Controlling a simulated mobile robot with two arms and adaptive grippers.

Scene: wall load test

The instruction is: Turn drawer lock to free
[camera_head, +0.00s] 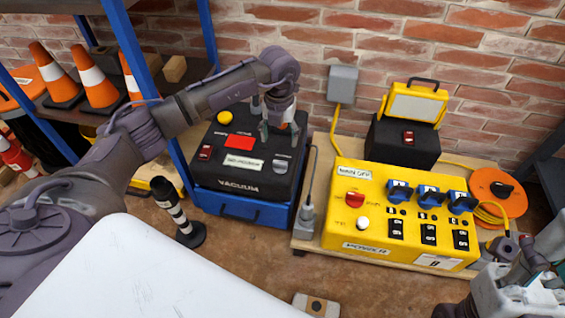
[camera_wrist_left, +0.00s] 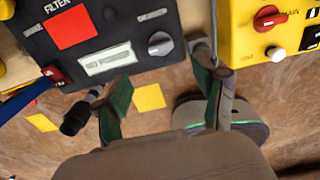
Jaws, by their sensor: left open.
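No part in view carries a readable drawer lock label. A grey rotary knob (camera_head: 280,163) sits at the right of the black vacuum unit's (camera_head: 225,182) sloped top; it also shows in the left wrist view (camera_wrist_left: 159,43). The unit rests on a blue drawer-like base (camera_head: 240,206) with a dark front handle. My left gripper (camera_head: 279,130) is open and empty above the unit's back right part. In the left wrist view its spread fingers (camera_wrist_left: 165,98) are apart from the knob. Part of my right arm (camera_head: 520,285) shows at the lower right; its fingers are unclear.
A yellow power box (camera_head: 350,222) with a red knob and blue sockets stands to the right. A grey plug (camera_head: 304,222) with a cable stands between the units. A brick wall closes the back.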

